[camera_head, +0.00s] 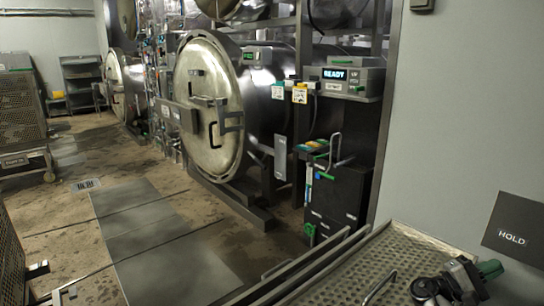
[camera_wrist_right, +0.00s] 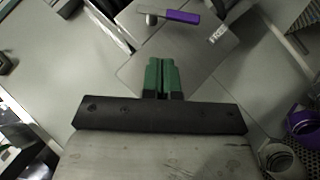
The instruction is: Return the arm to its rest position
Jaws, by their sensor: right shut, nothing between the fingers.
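My right gripper (camera_head: 490,268) is at the lower right of the head view, above the perforated tray near the grey wall. Its green fingers point to the right. In the right wrist view the two green fingers (camera_wrist_right: 161,74) lie side by side, shut, with nothing between them. My left gripper is in neither view.
A perforated metal tray (camera_head: 428,248) with a raised rim lies below my right gripper. A dark HOLD sign (camera_head: 512,234) is on the wall close to the fingers. The round autoclave door (camera_head: 212,100) is closed or nearly so. A control box reads READY (camera_head: 340,76).

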